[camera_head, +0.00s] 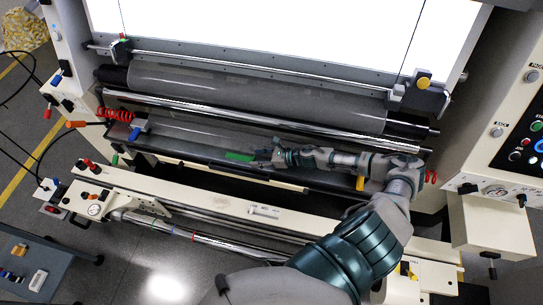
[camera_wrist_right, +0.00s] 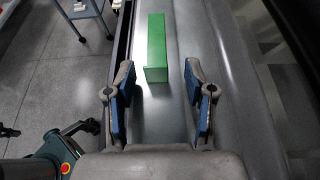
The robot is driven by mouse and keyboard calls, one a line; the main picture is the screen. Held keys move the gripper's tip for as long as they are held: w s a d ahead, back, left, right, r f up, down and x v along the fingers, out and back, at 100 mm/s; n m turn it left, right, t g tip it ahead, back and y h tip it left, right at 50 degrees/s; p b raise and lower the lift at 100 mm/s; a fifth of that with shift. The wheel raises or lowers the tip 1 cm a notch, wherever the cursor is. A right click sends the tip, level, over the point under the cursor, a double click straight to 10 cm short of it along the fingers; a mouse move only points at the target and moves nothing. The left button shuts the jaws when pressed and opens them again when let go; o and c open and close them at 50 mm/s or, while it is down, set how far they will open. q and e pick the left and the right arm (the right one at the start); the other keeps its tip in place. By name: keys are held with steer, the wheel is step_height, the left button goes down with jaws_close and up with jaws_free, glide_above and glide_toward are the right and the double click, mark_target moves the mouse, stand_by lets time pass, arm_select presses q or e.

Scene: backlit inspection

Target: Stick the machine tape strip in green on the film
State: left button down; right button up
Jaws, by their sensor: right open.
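The green machine tape strip (camera_head: 240,156) lies on the dark bar below the rollers, just left of my right gripper (camera_head: 262,155). In the right wrist view the strip (camera_wrist_right: 156,48) is a long green piece on a smooth grey surface, between and beyond the two blue-padded fingers. The right gripper (camera_wrist_right: 158,80) is open and empty, with fingers apart on both sides of the strip's near end. The film seems to be the grey sheet (camera_head: 190,128) by the rollers; its edges are hard to tell. My left gripper is not in view.
A large grey roller (camera_head: 250,97) and a shiny metal roller (camera_head: 250,113) lie behind the bar. A bright white backlit panel (camera_head: 250,30) stands above. A cream front rail (camera_head: 200,200) runs below. A control panel (camera_head: 520,140) is at the right, a cart (camera_head: 30,265) at lower left.

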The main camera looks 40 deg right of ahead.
steer(key=v, duration=1)
steer(key=shift+s+d+f, duration=0.1)
steer(key=shift+f, duration=0.1)
steer(key=shift+s+d+r, duration=0.2)
steer(key=shift+r, duration=0.05)
